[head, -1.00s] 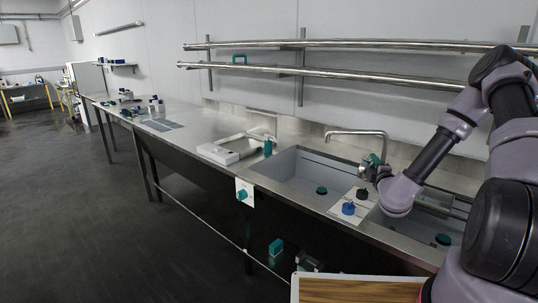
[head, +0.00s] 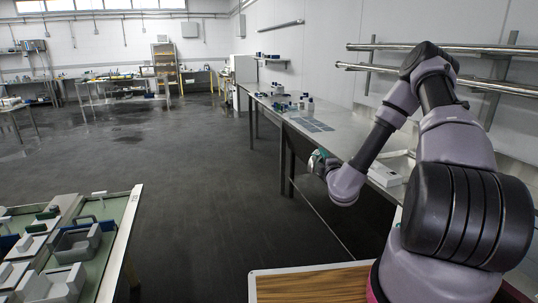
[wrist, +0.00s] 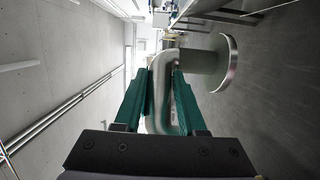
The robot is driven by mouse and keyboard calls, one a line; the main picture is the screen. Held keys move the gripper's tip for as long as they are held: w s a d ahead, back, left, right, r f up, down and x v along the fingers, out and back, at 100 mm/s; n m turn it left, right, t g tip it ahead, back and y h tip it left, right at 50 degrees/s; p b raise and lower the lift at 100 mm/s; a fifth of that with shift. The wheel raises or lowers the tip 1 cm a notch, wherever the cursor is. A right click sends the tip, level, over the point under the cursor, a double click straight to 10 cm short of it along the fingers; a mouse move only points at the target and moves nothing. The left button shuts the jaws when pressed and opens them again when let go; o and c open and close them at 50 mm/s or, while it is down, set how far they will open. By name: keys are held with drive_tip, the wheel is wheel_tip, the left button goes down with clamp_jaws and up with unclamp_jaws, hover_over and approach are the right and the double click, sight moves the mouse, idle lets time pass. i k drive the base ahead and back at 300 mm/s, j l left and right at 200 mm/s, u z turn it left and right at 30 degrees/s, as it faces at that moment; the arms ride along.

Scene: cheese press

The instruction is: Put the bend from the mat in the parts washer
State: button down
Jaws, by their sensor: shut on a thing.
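The bend (wrist: 200,63) is a shiny grey metal elbow with a round flange, seen large in the wrist view. My gripper (wrist: 165,74) is shut on it, with a teal finger on each side of its tube. The flange end sticks out to the right of the fingers. In the head view my gripper (head: 320,162) is small, held in the air in front of the long steel bench, and the bend is hard to make out there. Flat grey mats (head: 312,124) lie on the bench. I cannot identify the parts washer in these views.
The steel bench (head: 345,143) runs along the right wall, with small items at its far end. A green-topped table (head: 110,240) with grey fixtures stands at the left front. A wooden board (head: 300,287) is at the bottom. Dark floor (head: 180,190) between is clear.

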sight(405, 166)
drive_tip(key=i+j, duration=0.15)
drive_tip(key=i, duration=0.3)
drive_tip(key=i+j+u, duration=0.15)
drive_tip(key=i, duration=0.35)
drive_tip(key=i+j, duration=0.15)
drive_tip(key=i, duration=0.3)
drive_tip(key=i+j+z, duration=0.15)
drive_tip(key=i+z, duration=0.25)
drive_tip(key=i+j+z, duration=0.2)
drive_tip(key=z, duration=0.25)
drive_tip(key=i+j+z, duration=0.25)
drive_tip(key=z, duration=0.15)
drive_tip(key=i+j+z, duration=0.15)
drive_tip(key=j+z, duration=0.3)
drive_tip(key=i+j+z, duration=0.15)
drive_tip(key=j+z, duration=0.15)
drive_tip(key=i+j+z, duration=0.25)
drive_tip(key=j, duration=0.15)
drive_tip(key=j+z, duration=0.55)
drive_tip(key=j, duration=0.2)
